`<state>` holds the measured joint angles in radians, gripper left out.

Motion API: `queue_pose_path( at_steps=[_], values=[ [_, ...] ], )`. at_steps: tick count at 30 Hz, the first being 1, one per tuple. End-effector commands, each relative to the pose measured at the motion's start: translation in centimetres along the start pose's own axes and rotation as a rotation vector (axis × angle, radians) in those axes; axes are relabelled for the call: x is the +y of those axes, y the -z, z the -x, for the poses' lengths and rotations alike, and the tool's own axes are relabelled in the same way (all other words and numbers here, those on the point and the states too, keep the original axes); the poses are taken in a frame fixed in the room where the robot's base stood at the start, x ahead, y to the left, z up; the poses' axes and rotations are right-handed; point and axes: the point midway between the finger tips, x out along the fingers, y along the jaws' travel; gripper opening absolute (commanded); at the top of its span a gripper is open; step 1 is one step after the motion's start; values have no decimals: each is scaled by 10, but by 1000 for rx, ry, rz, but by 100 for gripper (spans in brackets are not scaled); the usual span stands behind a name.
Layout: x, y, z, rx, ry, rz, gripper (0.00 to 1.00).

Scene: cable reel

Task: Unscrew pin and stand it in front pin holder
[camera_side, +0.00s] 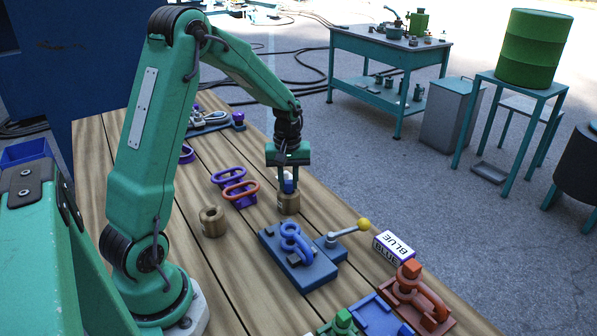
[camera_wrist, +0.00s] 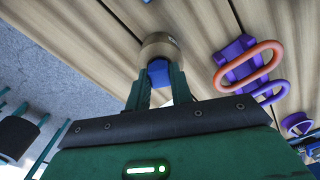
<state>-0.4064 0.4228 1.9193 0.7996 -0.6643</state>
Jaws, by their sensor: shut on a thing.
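My gripper (camera_side: 288,170) points down and is shut on a blue pin (camera_side: 289,185), upright at a brass pin holder (camera_side: 288,204). In the wrist view, the fingers (camera_wrist: 158,88) close on both sides of the blue pin (camera_wrist: 158,72), whose lower end meets the brass holder (camera_wrist: 161,45). I cannot tell how deep the pin sits in it. A second brass holder (camera_side: 212,222), with an open hole on top, stands to the left on the wooden table. A blue shackle (camera_side: 294,240) is on a blue base block (camera_side: 299,263), nearer the camera.
A lever with a yellow knob (camera_side: 363,224) stands right of the blue base. Orange and purple shackles (camera_side: 240,191) lie left of my gripper. A red fixture (camera_side: 413,290) and green part (camera_side: 343,319) are at the near edge.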

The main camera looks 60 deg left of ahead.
Motion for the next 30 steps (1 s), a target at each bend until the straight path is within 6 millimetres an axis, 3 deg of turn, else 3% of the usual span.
queue_pose_path(
  at_steps=[6,7,10,11,23,30],
  values=[
    [0,0,-2,0,0,0,0],
    [0,0,-2,0,0,0,26],
    [0,0,-2,0,0,0,46],
    [0,0,-2,0,0,0,47],
    [0,0,1,1,-1,0,47],
    [0,0,23,3,-2,0,47]
  ],
)
